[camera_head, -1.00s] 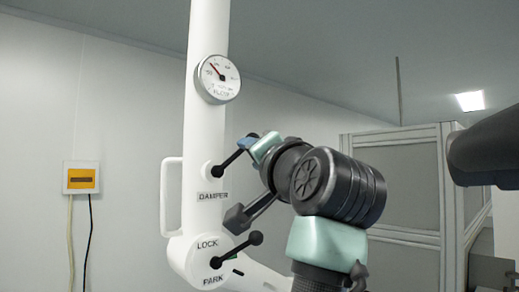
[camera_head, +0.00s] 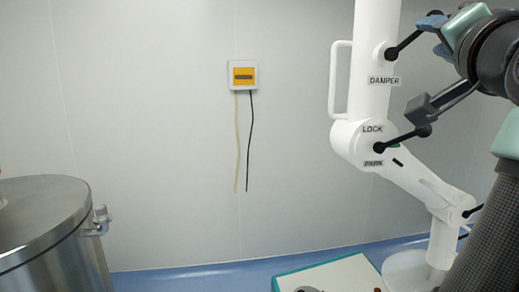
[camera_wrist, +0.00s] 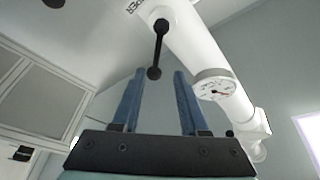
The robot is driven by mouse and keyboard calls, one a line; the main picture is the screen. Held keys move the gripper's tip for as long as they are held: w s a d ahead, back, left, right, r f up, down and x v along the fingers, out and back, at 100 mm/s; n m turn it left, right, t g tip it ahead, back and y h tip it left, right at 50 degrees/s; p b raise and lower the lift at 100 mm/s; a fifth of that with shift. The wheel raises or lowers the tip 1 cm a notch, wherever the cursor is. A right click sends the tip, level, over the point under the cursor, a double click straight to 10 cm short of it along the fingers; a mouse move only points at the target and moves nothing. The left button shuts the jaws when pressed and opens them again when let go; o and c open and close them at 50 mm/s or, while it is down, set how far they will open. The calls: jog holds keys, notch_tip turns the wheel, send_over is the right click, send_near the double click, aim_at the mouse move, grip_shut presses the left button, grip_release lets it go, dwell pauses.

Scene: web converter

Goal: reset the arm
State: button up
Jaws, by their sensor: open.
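The white arm column (camera_head: 372,60) stands at the right of the head view. It carries a black lever (camera_head: 403,43) labelled DAMPER and a second black lever (camera_head: 402,139) between the LOCK and PARK labels. Both levers tilt up to the right. My gripper (camera_head: 432,20), with blue fingers, is at the outer end of the DAMPER lever. In the wrist view my gripper (camera_wrist: 159,76) is open, and a lever's black knob (camera_wrist: 154,73) appears between the fingertips. Whether they touch it cannot be told. A round gauge (camera_wrist: 214,86) shows beyond the right finger.
A steel drum (camera_head: 45,235) stands at lower left. A yellow wall box (camera_head: 243,76) with two hanging cords is on the wall. A green-edged white surface (camera_head: 335,277) lies below the column, with the column's jointed lower link (camera_head: 420,190) above it. Blue floor lies between.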

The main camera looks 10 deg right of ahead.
jog(key=s+a+f+n+t+y+b, duration=0.15)
jog(key=a+f+n, duration=0.25)
jog(key=a, duration=0.5)
jog(key=s+a+f+n+t+y+b, duration=0.1)
jog(key=s+a+f+n+t+b, duration=0.25)
jog(key=a, duration=0.55)
jog(key=s+a+f+n+t+y+b, duration=0.1)
jog(key=s+a+f+n+t+y, duration=0.2)
jog(key=s+a, duration=0.6)
jog(key=a+n+y, duration=0.1)
jog(key=n, duration=0.1)
jog(key=shift+s+n+b, duration=0.25)
jog(key=shift+n+b, duration=0.1)
jog(key=shift+b, duration=0.05)
jog(key=shift+a, duration=0.1)
dwell(3.1)
